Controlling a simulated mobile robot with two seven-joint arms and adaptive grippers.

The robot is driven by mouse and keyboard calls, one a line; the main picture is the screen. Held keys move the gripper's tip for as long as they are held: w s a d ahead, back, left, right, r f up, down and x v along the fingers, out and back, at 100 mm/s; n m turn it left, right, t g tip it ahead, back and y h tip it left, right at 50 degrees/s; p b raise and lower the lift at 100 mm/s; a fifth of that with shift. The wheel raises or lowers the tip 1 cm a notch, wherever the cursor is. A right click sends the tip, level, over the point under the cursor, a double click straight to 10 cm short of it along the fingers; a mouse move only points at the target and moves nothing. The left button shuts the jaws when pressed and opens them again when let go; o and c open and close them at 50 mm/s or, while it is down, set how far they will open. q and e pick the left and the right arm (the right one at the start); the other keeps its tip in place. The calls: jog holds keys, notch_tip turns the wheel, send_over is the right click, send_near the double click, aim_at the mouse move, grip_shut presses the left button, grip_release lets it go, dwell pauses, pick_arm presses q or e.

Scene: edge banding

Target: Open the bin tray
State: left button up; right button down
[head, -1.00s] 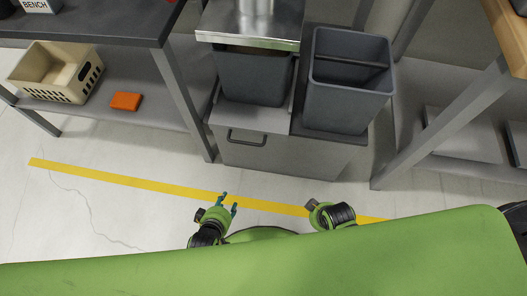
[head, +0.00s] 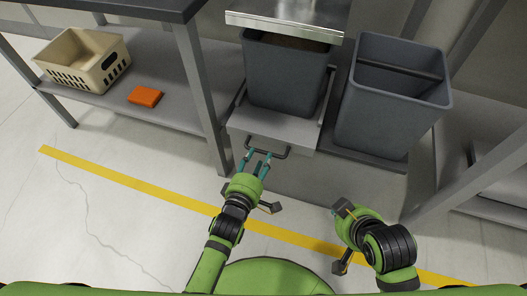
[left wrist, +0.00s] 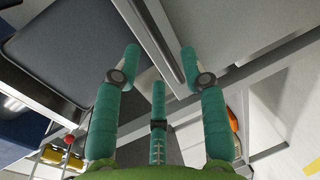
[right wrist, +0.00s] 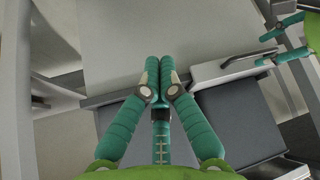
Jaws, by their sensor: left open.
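The bin tray (head: 275,130) is a grey pull-out tray under the counter, with a dark bar handle (head: 268,149) on its front. A dark grey bin (head: 285,75) stands on it. My left gripper (head: 256,163) is open and empty, its fingertips at the handle's left part. I cannot tell whether they touch it. In the left wrist view the left fingers (left wrist: 160,65) are spread close to the tray front. My right gripper (right wrist: 160,72) is shut and empty, to the right of the left one and lower in the head view. The handle (right wrist: 235,68) shows in the right wrist view.
A second grey bin (head: 392,105) stands to the right of the tray. A metal chute (head: 285,22) hangs over the first bin. A bench leg (head: 203,95) stands close on the left. A beige crate (head: 82,60) and an orange block (head: 145,96) lie on the lower shelf.

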aim_at(263, 152)
pick_arm(q)
jog(key=b+x, duration=0.1)
jog(key=x, duration=0.3)
jog(key=shift+f, duration=0.15)
jog(key=shift+w+d, duration=0.1)
jog(key=shift+w, duration=0.15)
pick_arm(e)
jog(key=w+a+r+t+y, duration=0.1)
jog(key=w+a+r+t, duration=0.2)
jog(key=w+r+t, duration=0.2)
jog(key=shift+w+a+r+n+t+y, duration=0.3)
jog(key=shift+w+a+r+y, duration=0.1)
jog(key=shift+w+r, duration=0.65)
pick_arm(q)
grip_shut()
